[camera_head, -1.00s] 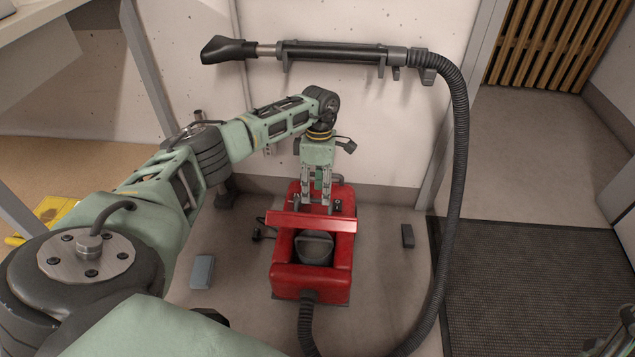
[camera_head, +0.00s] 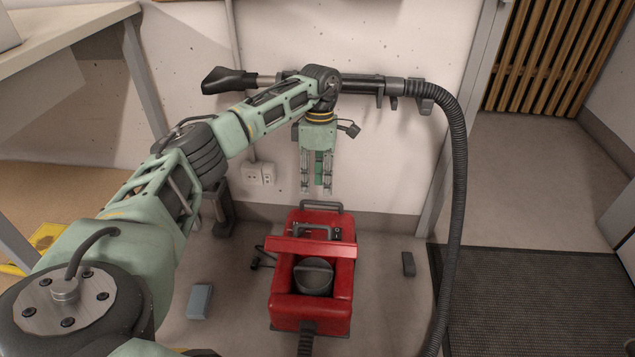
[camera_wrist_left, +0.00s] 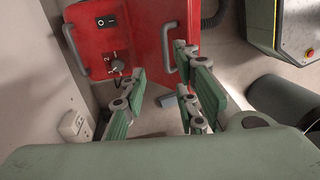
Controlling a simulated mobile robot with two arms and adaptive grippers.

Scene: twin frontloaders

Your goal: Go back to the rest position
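My left gripper (camera_head: 317,190) hangs pointing down in the head view, above and behind the red vacuum cleaner (camera_head: 341,290). A visible gap separates its fingertips from the vacuum's rear handle (camera_head: 321,206). In the left wrist view my left gripper (camera_wrist_left: 160,85) has its fingers spread, with nothing between them. The red vacuum body (camera_wrist_left: 140,30) shows beyond the fingers, with a black switch, a knob and grey handles. My right gripper is in neither current view.
A black suction wand (camera_head: 355,84) hangs on the wall behind my left arm, its hose (camera_head: 461,150) curving down to the right. Wall sockets (camera_head: 258,173) sit left of the gripper. A grey block (camera_head: 200,301) lies on the floor. A dark mat (camera_head: 540,295) covers the floor at right.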

